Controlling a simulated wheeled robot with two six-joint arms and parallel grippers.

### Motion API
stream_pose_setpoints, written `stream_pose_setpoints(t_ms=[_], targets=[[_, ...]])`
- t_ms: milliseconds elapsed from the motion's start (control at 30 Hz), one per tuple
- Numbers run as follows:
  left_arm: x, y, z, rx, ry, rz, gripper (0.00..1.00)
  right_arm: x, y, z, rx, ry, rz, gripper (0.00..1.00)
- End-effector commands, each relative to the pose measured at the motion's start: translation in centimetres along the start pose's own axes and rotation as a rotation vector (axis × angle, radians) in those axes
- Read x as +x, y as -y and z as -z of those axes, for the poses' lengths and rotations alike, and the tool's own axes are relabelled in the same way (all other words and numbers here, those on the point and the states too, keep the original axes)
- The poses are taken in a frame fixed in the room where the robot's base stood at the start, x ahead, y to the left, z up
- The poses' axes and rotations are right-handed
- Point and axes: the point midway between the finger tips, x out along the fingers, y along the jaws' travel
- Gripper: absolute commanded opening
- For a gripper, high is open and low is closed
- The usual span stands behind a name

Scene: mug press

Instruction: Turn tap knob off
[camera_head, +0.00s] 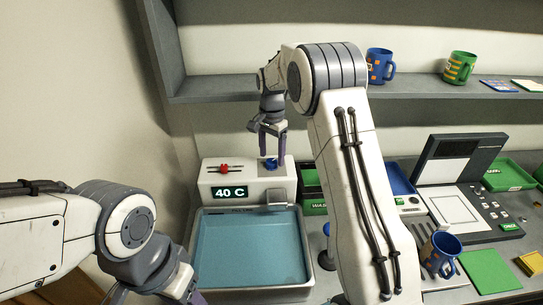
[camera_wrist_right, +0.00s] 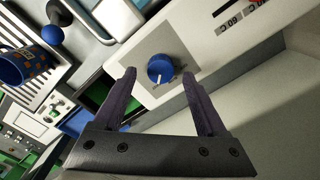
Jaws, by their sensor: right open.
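In the right wrist view the blue knob (camera_wrist_right: 161,69) shows a white pointer line and sits between and just beyond my fingertips. My right gripper (camera_head: 268,150) is open, pointing down over the knob, with a finger to either side of it; it also shows in the right wrist view (camera_wrist_right: 160,85). I cannot tell whether the fingers touch the knob. My left gripper (camera_head: 160,296) is only partly in view at the bottom edge.
A water-filled basin (camera_head: 200,285) stands below the unit, whose display (camera_head: 229,192) reads 40 C. A red slider (camera_head: 225,168) sits left of the knob. A blue mug (camera_head: 440,254) stands at right, near a press (camera_head: 462,185). A shelf (camera_head: 430,92) holds two mugs above.

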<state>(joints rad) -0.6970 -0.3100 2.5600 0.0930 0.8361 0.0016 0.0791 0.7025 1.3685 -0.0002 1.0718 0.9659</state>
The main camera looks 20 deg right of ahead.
Motion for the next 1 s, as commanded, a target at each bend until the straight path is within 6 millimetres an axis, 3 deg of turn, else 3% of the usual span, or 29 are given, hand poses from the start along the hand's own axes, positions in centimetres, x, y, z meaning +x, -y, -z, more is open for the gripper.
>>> stream_pose_setpoints(t_ms=[200,467,500,667,700,1000], targets=[[-0.5,0.0,0.0,0.000,0.000,0.000,0.55,1.7,0.0,-0.1,-0.001,0.000,0.000,0.74],[-0.5,0.0,0.0,0.000,0.000,0.000,0.55,1.9,0.1,-0.1,-0.002,-0.001,0.001,0.74],[-0.5,0.0,0.0,0.000,0.000,0.000,0.55,1.9,0.1,-0.1,-0.002,-0.001,0.001,0.67],[-0.5,0.0,0.0,0.000,0.000,0.000,0.55,1.9,0.1,-0.1,-0.002,-0.001,0.001,0.05],[-0.5,0.0,0.0,0.000,0.000,0.000,0.55,1.9,0.1,-0.1,-0.002,-0.001,0.001,0.00],[-0.6,0.0,0.0,0.000,0.000,0.000,0.55,1.8,0.0,0.0,-0.033,-0.001,0.000,0.00]])
